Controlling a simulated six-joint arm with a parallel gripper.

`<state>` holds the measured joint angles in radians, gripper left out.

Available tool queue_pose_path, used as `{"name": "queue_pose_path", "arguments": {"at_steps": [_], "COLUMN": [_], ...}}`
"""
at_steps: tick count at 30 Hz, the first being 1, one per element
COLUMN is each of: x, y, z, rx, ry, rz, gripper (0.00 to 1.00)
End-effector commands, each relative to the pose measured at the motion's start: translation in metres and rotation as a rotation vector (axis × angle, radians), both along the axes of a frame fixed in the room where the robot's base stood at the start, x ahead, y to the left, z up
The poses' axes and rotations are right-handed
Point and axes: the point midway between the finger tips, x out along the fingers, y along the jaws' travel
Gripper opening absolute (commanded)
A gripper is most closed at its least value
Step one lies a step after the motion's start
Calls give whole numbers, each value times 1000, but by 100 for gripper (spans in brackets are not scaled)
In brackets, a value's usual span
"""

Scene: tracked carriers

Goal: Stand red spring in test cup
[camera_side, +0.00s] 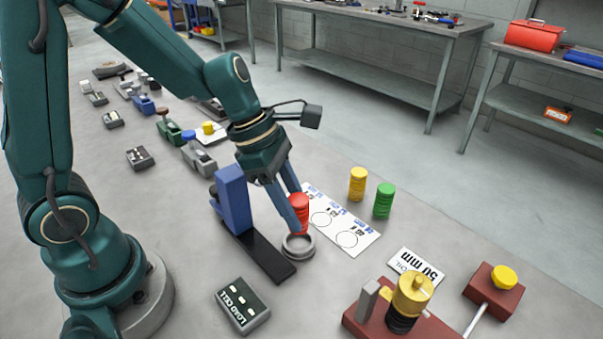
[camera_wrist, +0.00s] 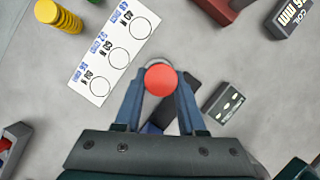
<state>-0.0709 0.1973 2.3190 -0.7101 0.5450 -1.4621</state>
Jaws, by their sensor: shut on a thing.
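The red spring (camera_side: 300,207) is upright between the fingers of my gripper (camera_side: 294,208), which is shut on it. In the wrist view its round red top (camera_wrist: 160,80) sits between the two blue fingertips (camera_wrist: 160,84). The test cup, a low grey ring (camera_side: 298,246), is directly below the spring beside the end of a black base. The spring's lower end is at the cup's rim; I cannot tell whether it is inside or just above. In the wrist view only the far edge of the cup (camera_wrist: 157,62) shows.
A blue upright (camera_side: 233,199) stands on the black base (camera_side: 262,256). A load cell box (camera_side: 242,305) is in front. A white card with circles (camera_side: 345,236) lies behind, near yellow (camera_side: 357,184) and green (camera_side: 383,201) springs. A red fixture (camera_side: 385,325) stands at front right.

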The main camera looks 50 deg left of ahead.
Motion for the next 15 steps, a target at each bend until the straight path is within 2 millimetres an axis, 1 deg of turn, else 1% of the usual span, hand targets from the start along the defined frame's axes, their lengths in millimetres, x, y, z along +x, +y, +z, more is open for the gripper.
{"name": "queue_pose_path", "arguments": {"at_steps": [15], "x": [0], "y": [0], "z": [-5], "rx": [0], "ry": [0], "rz": [0], "gripper": [0]}}
